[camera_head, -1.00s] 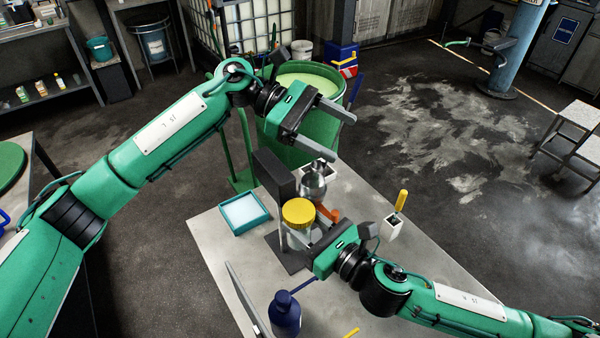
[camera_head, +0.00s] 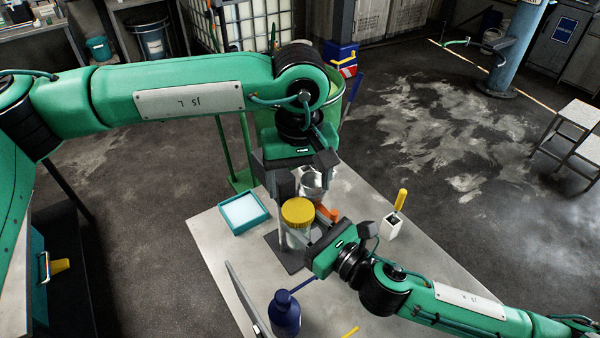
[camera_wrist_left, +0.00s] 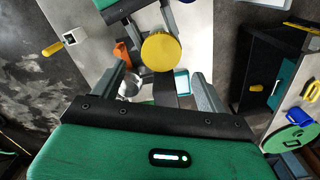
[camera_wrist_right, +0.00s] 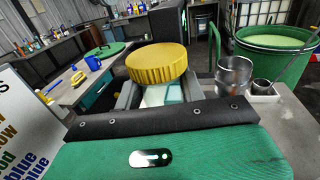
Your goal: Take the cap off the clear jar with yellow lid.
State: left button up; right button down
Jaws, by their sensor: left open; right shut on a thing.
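The clear jar (camera_head: 298,235) with its ribbed yellow lid (camera_head: 298,211) is near the table's middle. My right gripper (camera_head: 306,244) is shut on the jar below the lid, coming from the lower right. The lid also shows above the right fingers in the right wrist view (camera_wrist_right: 158,62). My left gripper (camera_head: 300,185) is open, pointing down, just above and behind the lid. In the left wrist view the lid (camera_wrist_left: 161,51) lies ahead, beyond and between the open fingers; they do not appear to touch it. Much of the jar is hidden by the lid and right fingers.
A metal vessel (camera_wrist_right: 233,75) stands close behind the jar. A teal tray (camera_head: 243,212) lies left, a white holder with a yellow-handled tool (camera_head: 393,225) right, and a dark blue bottle (camera_head: 285,315) in front. The table's right part is mostly clear.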

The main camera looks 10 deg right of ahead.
aim_at(300, 208)
pick_arm(q)
notch_tip(300, 208, down, 7)
jog(key=shift+r, duration=0.2)
jog(key=c, duration=1)
jog(key=n, duration=0.6)
jog(key=shift+d+n, duration=0.15)
jog(key=shift+n, duration=0.15)
jog(key=n, duration=0.7)
jog(key=shift+w+r, duration=0.1)
jog(key=o, duration=1.1)
jog(key=shift+c, duration=0.2)
jog(key=shift+o, duration=0.2)
